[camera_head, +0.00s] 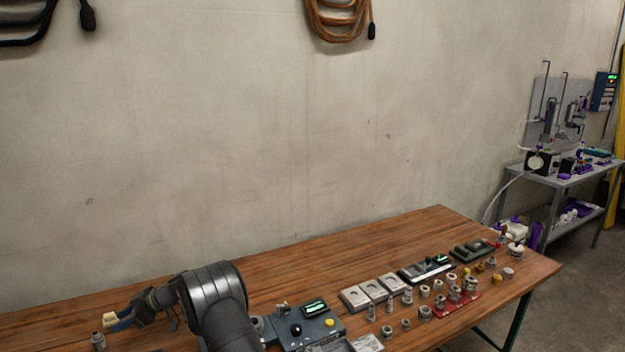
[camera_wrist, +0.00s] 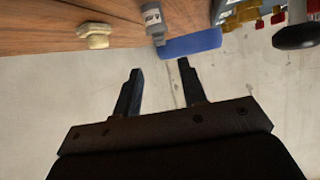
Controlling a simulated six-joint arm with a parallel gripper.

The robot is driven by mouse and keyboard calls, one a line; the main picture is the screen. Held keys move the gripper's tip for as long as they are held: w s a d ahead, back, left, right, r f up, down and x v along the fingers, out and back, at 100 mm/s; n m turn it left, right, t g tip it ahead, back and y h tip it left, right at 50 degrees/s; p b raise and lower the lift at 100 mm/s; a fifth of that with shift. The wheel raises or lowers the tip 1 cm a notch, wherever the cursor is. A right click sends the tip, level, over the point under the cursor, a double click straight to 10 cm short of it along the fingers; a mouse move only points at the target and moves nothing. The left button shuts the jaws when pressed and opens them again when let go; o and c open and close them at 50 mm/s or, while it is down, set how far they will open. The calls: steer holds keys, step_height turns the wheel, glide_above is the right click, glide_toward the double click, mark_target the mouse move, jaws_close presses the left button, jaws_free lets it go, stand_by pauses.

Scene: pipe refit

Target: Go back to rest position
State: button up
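My gripper (camera_wrist: 159,70) is open and empty in the wrist view, with a clear gap between its two dark fingers. In the head view my gripper (camera_head: 137,312) is at the left end of the bench, low over the wood, with my arm reaching to it from the right. A blue cylindrical piece (camera_wrist: 191,43) shows just past the fingertips in the wrist view, apart from them. Beside it are a grey fitting (camera_wrist: 153,22) and a cream hex fitting (camera_wrist: 95,36). In the head view my arm and gripper hide part of the bench.
A grey control box (camera_head: 303,325) stands right of my arm. Several plates, fittings and a red tray (camera_head: 458,305) fill the bench's right part. A grey side table (camera_head: 575,175) stands at far right. Space above the bench is clear.

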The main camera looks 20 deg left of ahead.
mark_target(98, 332)
steer(key=x, duration=0.7)
steer(key=shift+s+a+f, duration=0.1)
steer(key=shift+f, duration=0.05)
steer(key=shift+a+r, duration=0.25)
steer(key=shift+r, duration=0.05)
steer(key=w+d+r+m+t+y, duration=0.1)
steer(key=w+d+r+m+t, duration=0.1)
steer(key=w+d+r, duration=0.4)
steer(key=w+d+r+m+t, duration=0.1)
steer(key=w+d+r, duration=0.25)
steer(key=r, duration=0.55)
steer(key=w+d+r+m+t+y, duration=0.1)
steer(key=w+d+r+m+t, duration=0.1)
steer(key=w+d+r, duration=0.4)
steer(key=w+d+m+t+h, duration=0.1)
steer(key=w+d+m+t, duration=0.2)
steer(key=d, duration=0.3)
steer(key=w+d+m+t+h, duration=0.1)
steer(key=w+d+m+t, duration=0.2)
steer(key=d, duration=0.4)
steer(key=w+d+f+m+t+h, duration=0.1)
steer(key=w+d+m+t, duration=0.3)
steer(key=w+d, duration=0.1)
steer(key=shift+d+t, duration=0.3)
steer(key=shift+d, duration=0.6)
